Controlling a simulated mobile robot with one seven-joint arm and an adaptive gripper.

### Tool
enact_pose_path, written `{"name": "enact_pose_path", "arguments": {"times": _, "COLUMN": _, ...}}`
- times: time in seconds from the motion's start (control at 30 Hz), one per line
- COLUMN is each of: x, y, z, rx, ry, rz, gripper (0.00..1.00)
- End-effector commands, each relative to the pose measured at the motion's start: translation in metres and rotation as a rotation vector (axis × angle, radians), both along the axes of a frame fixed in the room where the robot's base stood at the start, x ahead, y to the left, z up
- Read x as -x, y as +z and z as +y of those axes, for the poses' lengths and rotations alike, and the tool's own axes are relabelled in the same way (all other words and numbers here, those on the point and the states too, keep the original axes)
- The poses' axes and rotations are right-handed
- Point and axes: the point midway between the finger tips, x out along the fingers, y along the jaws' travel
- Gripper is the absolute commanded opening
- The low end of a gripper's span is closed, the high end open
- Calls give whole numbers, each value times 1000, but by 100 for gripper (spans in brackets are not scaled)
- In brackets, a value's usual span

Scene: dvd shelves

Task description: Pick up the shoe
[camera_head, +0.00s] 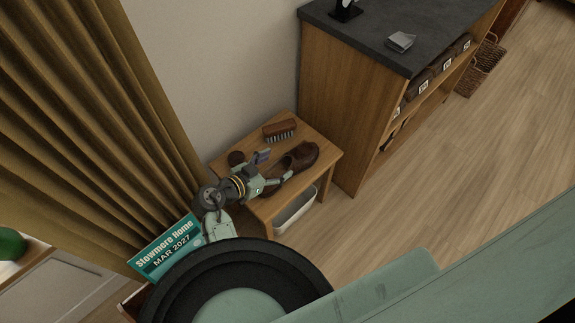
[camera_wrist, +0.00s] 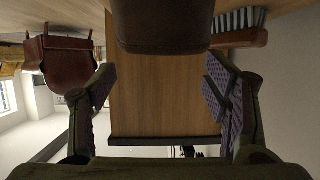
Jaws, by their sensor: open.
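The brown leather shoe (camera_head: 304,155) lies on a small wooden table (camera_head: 325,152). Part of the shoe is hidden behind the gripper. In the upside-down wrist view, a dark brown part of the shoe (camera_wrist: 165,28) fills the top centre, beyond the empty gap of my gripper (camera_wrist: 155,88). Whether a finger touches the shoe I cannot tell.
A brush (camera_head: 280,127) lies behind the shoe; the wrist view shows it too (camera_wrist: 240,28). A wooden cabinet (camera_head: 345,105) with a dark top stands close on the right. A white bin (camera_head: 295,213) sits under the table. A curtain (camera_head: 90,110) hangs on the left.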

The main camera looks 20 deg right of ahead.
Motion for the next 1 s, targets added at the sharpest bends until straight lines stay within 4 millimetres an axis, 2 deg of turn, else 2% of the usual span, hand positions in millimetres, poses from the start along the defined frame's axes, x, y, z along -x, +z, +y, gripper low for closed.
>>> {"name": "enact_pose_path", "arguments": {"times": 0.3, "x": -15, "y": -21, "z": -35, "rx": 1, "ry": -3, "rz": 0, "gripper": 70}}
{"name": "enact_pose_path", "arguments": {"times": 0.6, "x": -18, "y": -25, "z": -39, "rx": 0, "ry": -1, "rz": 0, "gripper": 70}}
{"name": "enact_pose_path", "arguments": {"times": 1.0, "x": -17, "y": -25, "z": -39, "rx": 0, "ry": -1, "rz": 0, "gripper": 44}}
